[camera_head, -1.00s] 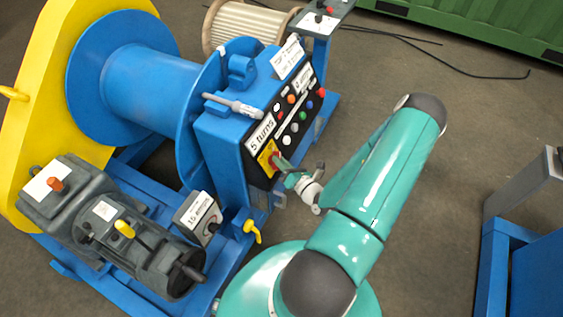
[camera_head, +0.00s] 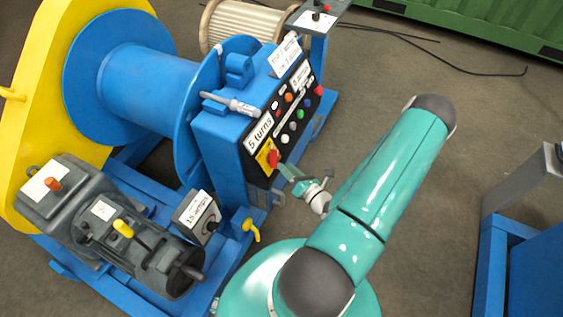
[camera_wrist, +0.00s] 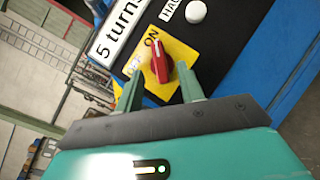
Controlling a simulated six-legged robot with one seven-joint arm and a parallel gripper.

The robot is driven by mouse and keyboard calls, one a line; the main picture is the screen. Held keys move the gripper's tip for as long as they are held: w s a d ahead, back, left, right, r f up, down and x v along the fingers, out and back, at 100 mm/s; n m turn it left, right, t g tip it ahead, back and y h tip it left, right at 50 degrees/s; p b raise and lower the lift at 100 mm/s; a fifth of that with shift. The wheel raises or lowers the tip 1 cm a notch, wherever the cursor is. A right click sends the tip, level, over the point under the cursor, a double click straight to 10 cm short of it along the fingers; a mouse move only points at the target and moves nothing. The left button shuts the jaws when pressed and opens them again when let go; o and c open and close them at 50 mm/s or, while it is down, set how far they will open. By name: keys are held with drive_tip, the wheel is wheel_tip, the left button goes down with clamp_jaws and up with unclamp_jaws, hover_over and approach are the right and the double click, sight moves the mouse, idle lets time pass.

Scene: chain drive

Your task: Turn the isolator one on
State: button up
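The isolator is a red rotary knob (camera_wrist: 160,62) on a yellow plate (camera_wrist: 181,52) marked ON and OFF. In the wrist view its grip is turned toward the ON label. The knob also shows in the head view (camera_head: 273,158), low on the black control panel marked "5 turns". My gripper (camera_wrist: 159,76) is open, with one finger on each side of the knob's lower part in the wrist view. In the head view my gripper (camera_head: 287,172) is just off the panel, with a small gap to the knob. Nothing is held.
The panel carries several push buttons (camera_head: 300,114) above the isolator. A grey box marked "15 amps" (camera_head: 197,215) and a yellow valve handle (camera_head: 251,230) are below and to the left. A blue frame (camera_head: 493,250) stands at right. Open floor lies right of the panel.

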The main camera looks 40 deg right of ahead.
drive_tip(key=s, duration=0.9)
drive_tip(key=shift+a, duration=0.45)
drive_tip(key=shift+r, duration=0.1)
drive_tip(key=w+a+r+n+g+y, duration=0.4)
drive_tip(key=a+r+n+g+y, duration=0.4)
drive_tip(key=n, duration=0.5)
drive_tip(key=w+a+r+n+g+y, duration=0.3)
drive_tip(key=a+r+n+g+y, duration=0.25)
drive_tip(key=a+r+n, duration=0.4)
drive_tip(key=s+a+r+n+h, duration=0.1)
drive_tip(key=a+r+n+h, duration=0.1)
drive_tip(key=r+n+h, duration=0.2)
drive_tip(key=s+a+r+n+h, duration=0.1)
drive_tip(key=a+r+n+h, duration=0.2)
drive_tip(key=r+n, duration=0.6)
drive_tip(key=s+a+r+n+t+h, duration=0.1)
drive_tip(key=a+r+n+h, duration=0.1)
drive_tip(key=r+n+h, duration=0.3)
wheel_tip(320, 180, up, 3)
drive_tip(key=n, duration=0.4)
drive_tip(key=shift+a+f, duration=0.15)
drive_tip(key=shift+a, duration=0.25)
